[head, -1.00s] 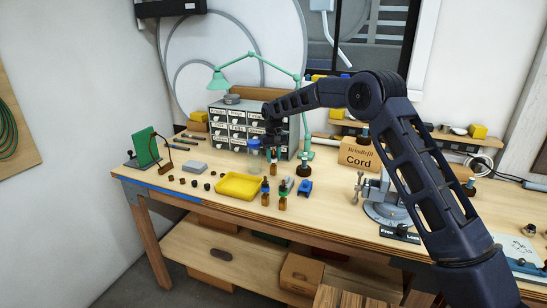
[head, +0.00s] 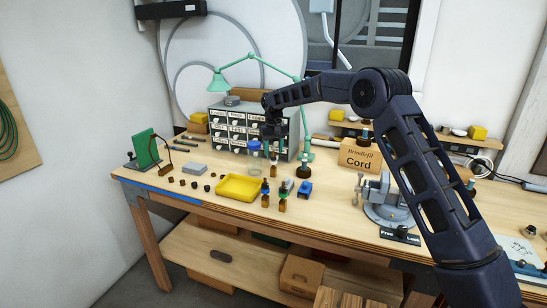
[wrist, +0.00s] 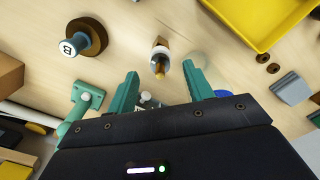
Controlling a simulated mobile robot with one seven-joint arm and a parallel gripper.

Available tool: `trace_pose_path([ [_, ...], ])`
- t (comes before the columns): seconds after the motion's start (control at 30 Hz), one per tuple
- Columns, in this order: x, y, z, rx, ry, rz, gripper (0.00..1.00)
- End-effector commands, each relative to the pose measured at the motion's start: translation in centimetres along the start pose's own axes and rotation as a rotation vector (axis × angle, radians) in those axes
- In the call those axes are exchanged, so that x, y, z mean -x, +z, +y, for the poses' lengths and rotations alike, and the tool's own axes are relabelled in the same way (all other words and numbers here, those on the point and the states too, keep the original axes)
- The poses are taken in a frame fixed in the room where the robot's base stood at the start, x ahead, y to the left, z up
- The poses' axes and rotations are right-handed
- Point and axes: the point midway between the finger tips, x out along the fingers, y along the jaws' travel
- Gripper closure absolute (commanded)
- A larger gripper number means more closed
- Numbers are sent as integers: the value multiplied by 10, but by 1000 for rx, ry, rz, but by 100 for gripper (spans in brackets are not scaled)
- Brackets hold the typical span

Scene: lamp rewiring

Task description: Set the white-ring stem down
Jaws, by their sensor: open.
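My gripper (wrist: 164,78) is open, with teal fingers spread apart and nothing between their tips touching either one. In the wrist view, the white-ring stem (wrist: 159,48) stands on the bench just past the fingertips, in line with the gap. It has a brown body, a pale ring and an orange-brown tip. In the head view, my gripper (head: 274,150) is above the bench in front of the drawer cabinet.
Two stems with blue (head: 265,197) and green (head: 283,203) rings stand beside the yellow tray (head: 226,195). A glass jar (head: 255,158) is close on the gripper's left. A round dark base with a post (head: 304,172) is on its right. A blue piece (head: 305,188) lies in front.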

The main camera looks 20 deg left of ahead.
Motion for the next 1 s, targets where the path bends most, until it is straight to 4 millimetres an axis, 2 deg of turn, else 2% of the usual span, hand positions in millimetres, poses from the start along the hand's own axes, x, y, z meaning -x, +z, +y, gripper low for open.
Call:
trace_pose_path([
  [0.2,42,0,0,0,0,3,48],
  [0.33,60,0,0,0,0,2,48],
  [0.5,71,0,0,0,0,-1,48],
  [0.83,76,1,2,-2,0,0,48],
  [0.93,86,8,13,-12,2,8,48],
  [1.0,98,18,29,-26,4,17,48],
])
